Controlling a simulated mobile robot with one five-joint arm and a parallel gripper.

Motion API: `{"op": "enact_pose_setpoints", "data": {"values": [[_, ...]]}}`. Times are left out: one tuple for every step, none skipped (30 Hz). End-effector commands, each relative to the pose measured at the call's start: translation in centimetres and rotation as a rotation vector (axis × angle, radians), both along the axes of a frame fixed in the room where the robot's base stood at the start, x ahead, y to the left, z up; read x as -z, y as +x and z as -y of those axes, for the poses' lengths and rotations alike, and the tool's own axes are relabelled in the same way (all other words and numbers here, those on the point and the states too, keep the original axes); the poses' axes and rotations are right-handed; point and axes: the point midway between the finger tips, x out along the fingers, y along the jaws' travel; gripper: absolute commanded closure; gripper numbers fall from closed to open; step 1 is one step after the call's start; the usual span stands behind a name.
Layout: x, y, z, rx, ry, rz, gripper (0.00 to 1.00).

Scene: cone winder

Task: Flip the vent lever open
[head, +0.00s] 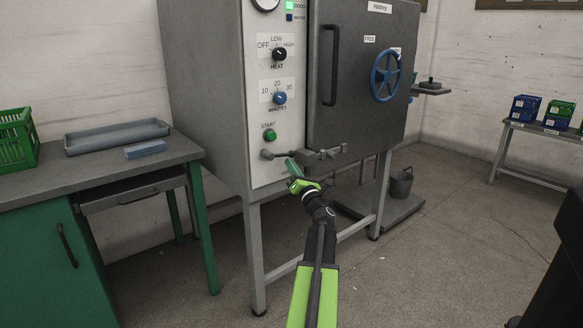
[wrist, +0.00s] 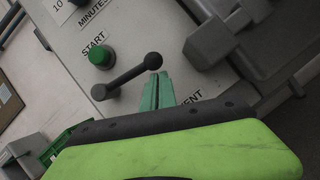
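In the head view the lever (head: 267,154) shows just left of my gripper. My gripper (wrist: 157,88) has its green fingers together, with nothing seen between them. Their tips are just below the lever's right knob; whether they touch it I cannot tell. In the head view my gripper (head: 292,167) partly hides the VENT label (wrist: 187,101), which the wrist view shows beside the fingers.
The green START button (head: 269,134) and two dials are above the lever. A grey latch bracket (head: 318,155) projects to the right of my gripper, under the dark door (head: 352,90) with its blue wheel (head: 386,75). A workbench (head: 95,170) stands at left.

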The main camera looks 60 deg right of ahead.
Motion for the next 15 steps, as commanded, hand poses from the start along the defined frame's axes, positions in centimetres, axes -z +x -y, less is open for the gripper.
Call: {"op": "enact_pose_setpoints", "data": {"values": [[0.1,-0.2,0.1,0.003,0.001,0.001,1.0],[0.3,-0.2,0.1,0.003,0.001,0.001,1.0],[0.5,-0.2,0.1,0.003,0.001,0.001,1.0],[0.8,-0.1,0.0,0.003,0.002,0.001,1.0],[1.1,0.0,-0.1,0.002,0.001,0.002,1.0],[1.6,0.1,-0.3,0.002,0.002,0.001,1.0],[2.0,0.2,-0.4,0.001,0.002,0.002,1.0],[2.5,0.4,-0.6,-0.001,0.002,0.001,1.0],[3.3,0.6,-0.9,-0.002,0.002,0.002,1.0],[3.9,0.8,-1.1,-0.004,0.001,0.001,1.0],[4.6,1.0,-1.3,-0.005,0.001,0.001,1.0],[4.9,0.4,-1.8,-0.004,0.0,0.001,1.0],[5.0,-0.5,-2.3,-0.001,0.0,0.001,1.0],[5.3,-1.3,-2.8,0.0,0.0,0.0,1.0],[5.7,-2.1,-3.4,0.0,-0.001,0.0,1.0]]}}
